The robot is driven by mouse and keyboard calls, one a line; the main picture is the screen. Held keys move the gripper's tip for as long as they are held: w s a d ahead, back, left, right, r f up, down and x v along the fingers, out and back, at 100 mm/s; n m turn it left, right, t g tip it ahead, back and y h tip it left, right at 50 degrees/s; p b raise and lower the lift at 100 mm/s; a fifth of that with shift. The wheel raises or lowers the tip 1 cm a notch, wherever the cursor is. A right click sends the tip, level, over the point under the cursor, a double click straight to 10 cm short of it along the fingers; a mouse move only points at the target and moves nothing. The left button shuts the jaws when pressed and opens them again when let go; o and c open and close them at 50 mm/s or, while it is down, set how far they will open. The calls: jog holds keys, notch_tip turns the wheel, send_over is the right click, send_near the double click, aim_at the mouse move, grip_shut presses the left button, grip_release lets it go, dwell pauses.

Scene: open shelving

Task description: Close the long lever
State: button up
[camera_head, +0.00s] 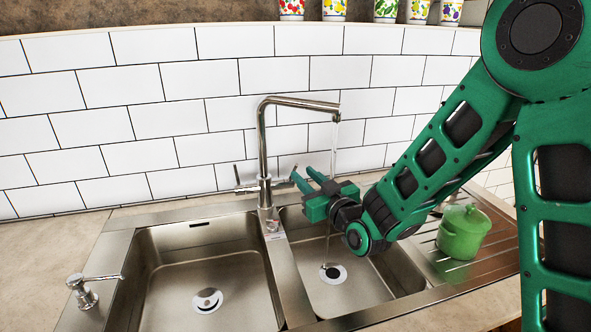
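A metal tap (262,145) stands between the two sink basins, its spout reaching right. Water (334,150) runs from the spout into the right basin. A thin upright lever (237,174) sits on a short stub left of the tap's post. A longer bar (283,181) appears to stick out right of the post, toward my gripper; its far end is hard to make out. My green gripper (301,174) is over the right basin, right of the post, pointing left. Its two fingers are apart, with a gap between them. I cannot tell whether they touch the bar.
The left basin (180,255) and right basin (365,295) hold no dishes. A green lidded pot (464,232) stands on the drainboard at right. A soap dispenser (85,290) is at front left. A white tiled wall (150,155) is close behind the tap.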

aim_at(296, 167)
jog(key=x, duration=0.6)
grip_shut()
jog(key=shift+w+d, duration=0.1)
jog(key=shift+d, duration=0.05)
dwell(1.3)
